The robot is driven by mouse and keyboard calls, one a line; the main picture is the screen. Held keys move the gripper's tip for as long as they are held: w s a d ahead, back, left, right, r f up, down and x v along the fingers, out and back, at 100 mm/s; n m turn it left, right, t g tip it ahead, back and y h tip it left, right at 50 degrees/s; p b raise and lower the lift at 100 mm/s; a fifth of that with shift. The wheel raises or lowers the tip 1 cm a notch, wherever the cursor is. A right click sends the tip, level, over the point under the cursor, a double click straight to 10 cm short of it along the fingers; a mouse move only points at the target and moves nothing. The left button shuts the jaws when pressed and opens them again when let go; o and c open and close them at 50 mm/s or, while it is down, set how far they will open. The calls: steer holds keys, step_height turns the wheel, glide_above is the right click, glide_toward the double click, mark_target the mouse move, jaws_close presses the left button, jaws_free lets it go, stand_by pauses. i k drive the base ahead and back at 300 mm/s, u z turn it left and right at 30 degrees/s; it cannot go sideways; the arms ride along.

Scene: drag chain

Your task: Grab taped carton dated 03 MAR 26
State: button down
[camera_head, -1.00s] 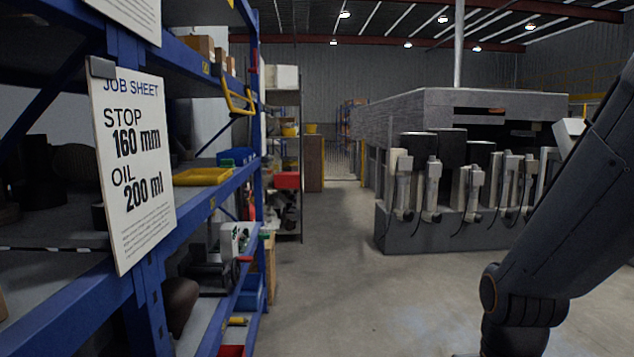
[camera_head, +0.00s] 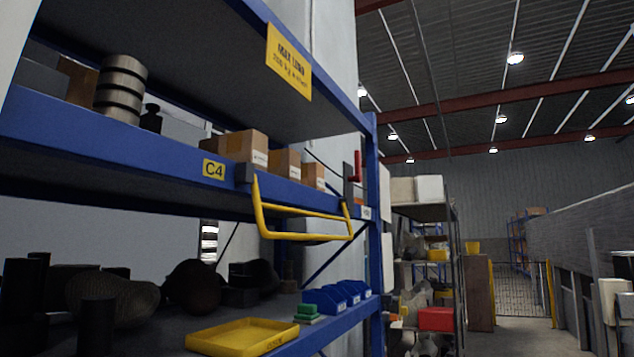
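Several small brown cartons stand in a row on the upper blue shelf, beside the yellow C4 tag. The nearest and largest carton (camera_head: 244,147) has a tape strip and a white label on its front. A middle carton (camera_head: 286,163) and a right carton (camera_head: 313,175) also carry white labels. The print on these labels is too small to read, so I cannot tell which one bears 03 MAR 26. A further brown box (camera_head: 78,82) stands at the far left of the same shelf, partly hidden by a ribbed metal cylinder (camera_head: 121,88). My gripper is not in view.
A yellow tubular frame (camera_head: 300,237) juts out from the shelf edge below the cartons. The lower shelf holds a yellow tray (camera_head: 243,337), blue bins (camera_head: 340,294) and dark parts. An open aisle (camera_head: 515,338) lies at the right.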

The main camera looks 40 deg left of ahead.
mark_target(285, 164)
steer(key=u, duration=0.5)
steer(key=i, duration=1.05)
steer(key=u, duration=1.55)
steer(key=i, duration=0.55)
steer(key=u, duration=0.5)
